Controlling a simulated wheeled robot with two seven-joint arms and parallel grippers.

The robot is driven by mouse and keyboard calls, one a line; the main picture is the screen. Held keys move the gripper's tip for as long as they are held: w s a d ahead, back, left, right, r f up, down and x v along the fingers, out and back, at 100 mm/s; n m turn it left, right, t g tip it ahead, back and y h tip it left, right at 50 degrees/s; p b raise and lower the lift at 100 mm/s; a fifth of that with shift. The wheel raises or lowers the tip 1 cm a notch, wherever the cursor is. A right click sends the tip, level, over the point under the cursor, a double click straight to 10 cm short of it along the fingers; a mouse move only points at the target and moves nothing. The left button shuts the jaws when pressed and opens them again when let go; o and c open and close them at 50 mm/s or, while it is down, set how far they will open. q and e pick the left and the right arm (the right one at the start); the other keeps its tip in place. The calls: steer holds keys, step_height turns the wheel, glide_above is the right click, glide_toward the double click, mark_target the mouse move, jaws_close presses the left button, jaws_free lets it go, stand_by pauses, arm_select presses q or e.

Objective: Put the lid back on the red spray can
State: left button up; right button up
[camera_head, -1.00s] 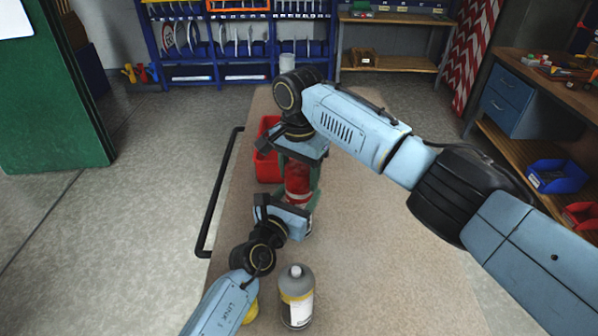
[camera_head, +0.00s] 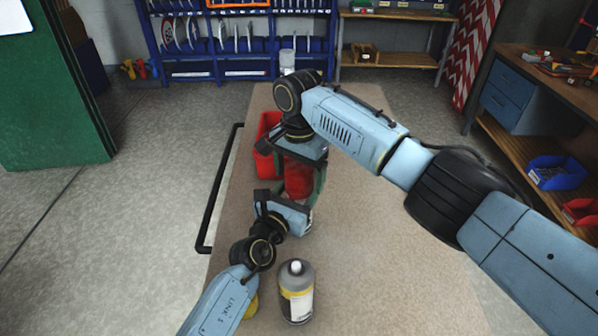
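The red spray can (camera_head: 298,182) stands on the bench in the middle of the camera_head view, largely covered by my two grippers. I cannot tell its lid apart from the red surface between the fingers. My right gripper (camera_head: 300,178) points down from above, with its fingers on either side of the red surface. My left gripper (camera_head: 288,208) comes in low from the front left, right beside the lower part of the can. Its fingertips and any contact with the can are hard to make out.
A grey bottle with a yellow-and-white label (camera_head: 296,292) stands in front, close to my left arm. A red bin (camera_head: 266,145) sits behind the can at the left. A clear container (camera_head: 287,62) stands at the bench's far end. The bench's right side (camera_head: 375,260) is clear.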

steer(key=shift+r, duration=0.1)
step_height(320, 180, up, 12)
stand_by(0.5)
arm_select(q)
steer(key=o, duration=1.4)
steer(key=shift+o, duration=0.2)
steer(key=shift+s, duration=0.1)
steer(key=v, duration=1.2)
steer(key=shift+p, duration=0.3)
arm_select(e)
steer(key=shift+r, duration=0.2)
